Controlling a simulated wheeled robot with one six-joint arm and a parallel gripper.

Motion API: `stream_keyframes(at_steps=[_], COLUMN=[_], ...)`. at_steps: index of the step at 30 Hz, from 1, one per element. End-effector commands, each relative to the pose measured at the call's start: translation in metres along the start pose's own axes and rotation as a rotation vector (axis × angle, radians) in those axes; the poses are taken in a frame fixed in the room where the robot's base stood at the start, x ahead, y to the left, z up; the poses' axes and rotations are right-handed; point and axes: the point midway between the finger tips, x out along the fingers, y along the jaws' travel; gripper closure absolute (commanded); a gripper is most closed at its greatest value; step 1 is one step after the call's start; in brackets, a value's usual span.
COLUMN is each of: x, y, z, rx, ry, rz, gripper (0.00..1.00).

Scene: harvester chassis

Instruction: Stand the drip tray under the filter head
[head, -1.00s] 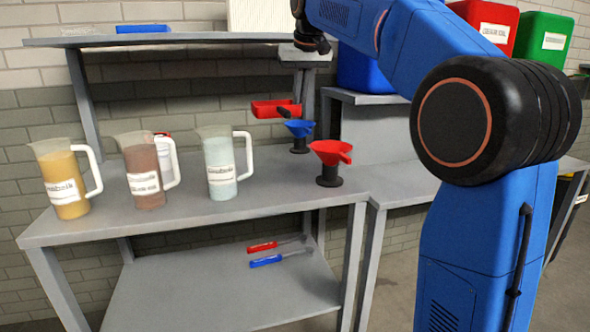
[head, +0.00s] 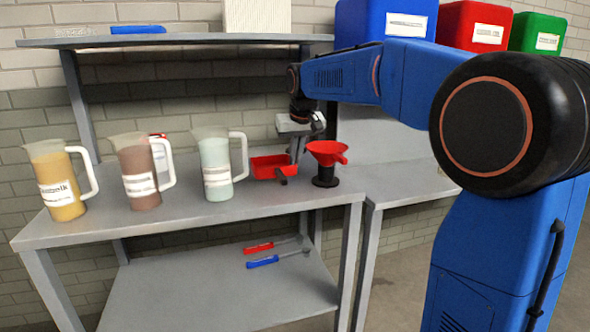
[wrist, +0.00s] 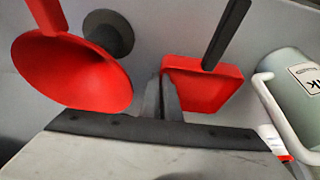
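The drip tray, a shallow red tray (head: 268,164) with a black handle, is at the back of the bench beside the red funnel. My gripper (head: 295,152) points down at its right side in the head view. In the wrist view, the fingers (wrist: 168,88) are close together at one wall of the red tray (wrist: 205,90) and appear to pinch it. The tray looks level; I cannot tell whether its base touches the bench. I cannot make out a filter head in either view.
A red funnel on a black stand (head: 326,165) is close to the right of the tray. A pale green jug (head: 215,165) stands left of the tray, with brown (head: 138,172) and amber (head: 58,185) jugs farther left. The front of the bench (head: 200,215) is clear.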

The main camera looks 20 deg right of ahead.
Motion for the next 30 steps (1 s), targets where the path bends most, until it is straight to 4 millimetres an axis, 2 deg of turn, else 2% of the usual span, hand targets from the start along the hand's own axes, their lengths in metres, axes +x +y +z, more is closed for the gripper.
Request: stream_keyframes(at_steps=[9,20,23,30], x=[0.031,0.035,0.035,0.035], y=[0.000,0.000,0.000,0.000], z=[0.013,0.015,0.015,0.015], rx=[0.000,0.000,0.000,0.000], ry=[-0.002,-0.001,-0.001,-0.001], rz=[0.000,0.000,0.000,0.000], gripper=[1.00,1.00,0.81,0.79])
